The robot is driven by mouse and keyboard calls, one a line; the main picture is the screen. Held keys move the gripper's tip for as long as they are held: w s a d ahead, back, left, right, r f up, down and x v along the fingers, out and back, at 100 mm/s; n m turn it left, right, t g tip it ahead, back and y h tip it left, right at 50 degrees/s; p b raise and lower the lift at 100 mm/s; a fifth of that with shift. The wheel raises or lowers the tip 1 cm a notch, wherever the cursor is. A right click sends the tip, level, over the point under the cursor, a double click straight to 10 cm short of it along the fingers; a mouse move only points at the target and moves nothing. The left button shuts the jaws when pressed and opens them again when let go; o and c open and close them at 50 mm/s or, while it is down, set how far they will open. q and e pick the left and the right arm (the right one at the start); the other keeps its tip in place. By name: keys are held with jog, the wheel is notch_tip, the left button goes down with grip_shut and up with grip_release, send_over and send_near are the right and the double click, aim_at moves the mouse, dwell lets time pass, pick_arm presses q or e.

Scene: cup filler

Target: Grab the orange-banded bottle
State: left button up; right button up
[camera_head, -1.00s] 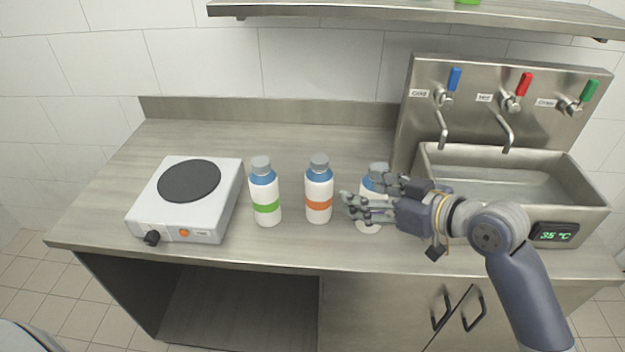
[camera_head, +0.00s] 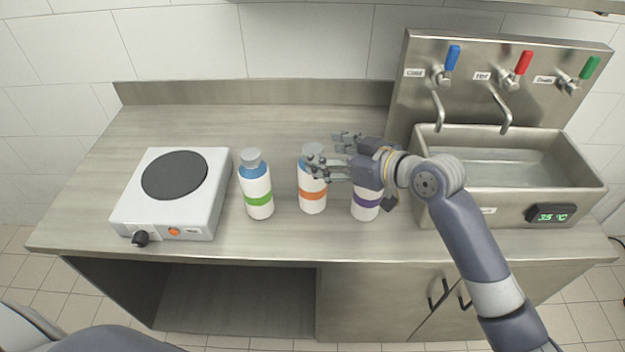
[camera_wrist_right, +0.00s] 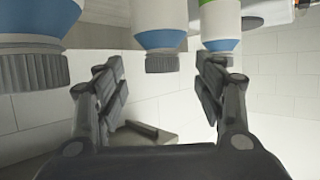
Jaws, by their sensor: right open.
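The orange-banded bottle (camera_head: 312,195) stands upright on the counter, white with a blue shoulder and a grey cap, between two similar bottles. My right gripper (camera_head: 327,155) is open beside its top, coming from the right; a finger covers part of the bottle's shoulder in the head view. In the right wrist view, which looks upside down, a blue-shouldered bottle (camera_wrist_right: 161,38) shows beyond the open fingers (camera_wrist_right: 163,82), between them across the picture. Its band is out of that view. Nothing is held. My left gripper is not in view.
A green-banded bottle (camera_head: 257,197) stands to the left, a purple-banded bottle (camera_head: 365,207) to the right under my right wrist. A hot plate (camera_head: 205,212) sits farther left. The sink (camera_head: 590,190) with taps is at the right. The counter behind the bottles is clear.

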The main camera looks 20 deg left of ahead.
aim_at(313, 149)
jog(key=shift+w+a+f, duration=0.1)
jog(key=shift+a+f, duration=0.05)
jog(key=shift+a, duration=0.25)
jog(key=p+x, duration=0.1)
jog(key=x, duration=0.2)
jog(key=shift+f+p, duration=0.1)
jog(key=shift+p, duration=0.25)
jog(key=shift+w+a+f, duration=0.15)
jog(key=shift+a+f, duration=0.15)
jog(key=shift+a, duration=0.1)
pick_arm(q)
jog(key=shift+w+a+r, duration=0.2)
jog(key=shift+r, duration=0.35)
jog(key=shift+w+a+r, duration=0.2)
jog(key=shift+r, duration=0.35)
pick_arm(e)
grip_shut()
